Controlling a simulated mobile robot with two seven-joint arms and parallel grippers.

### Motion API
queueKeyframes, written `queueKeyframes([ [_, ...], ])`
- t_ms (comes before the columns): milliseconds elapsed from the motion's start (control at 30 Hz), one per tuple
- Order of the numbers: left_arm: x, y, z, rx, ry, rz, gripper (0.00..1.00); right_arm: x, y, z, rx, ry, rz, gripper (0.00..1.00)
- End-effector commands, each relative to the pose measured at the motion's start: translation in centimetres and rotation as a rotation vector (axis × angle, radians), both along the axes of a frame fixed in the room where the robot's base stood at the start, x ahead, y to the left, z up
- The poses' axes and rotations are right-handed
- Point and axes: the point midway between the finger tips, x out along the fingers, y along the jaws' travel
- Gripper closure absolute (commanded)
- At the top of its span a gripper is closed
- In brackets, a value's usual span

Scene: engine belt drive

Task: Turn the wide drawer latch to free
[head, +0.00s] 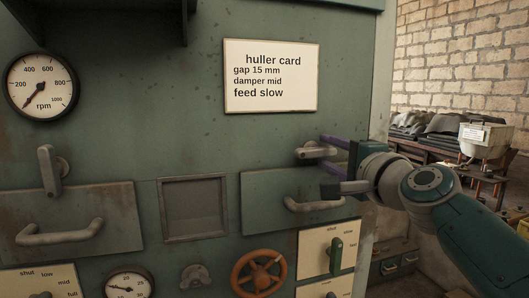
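A grey latch lever (312,151) sits on the green panel above the right drawer (265,204), lying roughly level and pointing left. Another grey latch lever (47,170) stands upright above the left drawer (115,206), which looks the wider of the two drawers. Both drawers look shut. Contact with the latch cannot be told. My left gripper is not in view.
A card (271,105) hangs above the right latch, and a square recess (194,207) lies between the drawers. An orange handwheel (259,273), a wing knob (195,278) and a green-handled selector (336,256) sit below. A dark ledge (110,12) juts out at the upper left.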

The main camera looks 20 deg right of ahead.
Motion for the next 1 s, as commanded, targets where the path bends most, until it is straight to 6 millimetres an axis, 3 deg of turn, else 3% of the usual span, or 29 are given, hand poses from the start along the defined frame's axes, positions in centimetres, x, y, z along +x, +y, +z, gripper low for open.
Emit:
queueKeyframes([
  [367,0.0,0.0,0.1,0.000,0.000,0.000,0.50,0.0,-0.1,0.1,-0.083,0.002,-0.001,0.49],
  [467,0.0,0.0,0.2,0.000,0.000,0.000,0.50,0.0,0.0,0.5,-0.252,0.002,-0.001,0.49],
  [1000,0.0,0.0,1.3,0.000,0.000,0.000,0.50,0.0,2.0,2.1,-1.577,-0.001,-0.001,0.49],
])
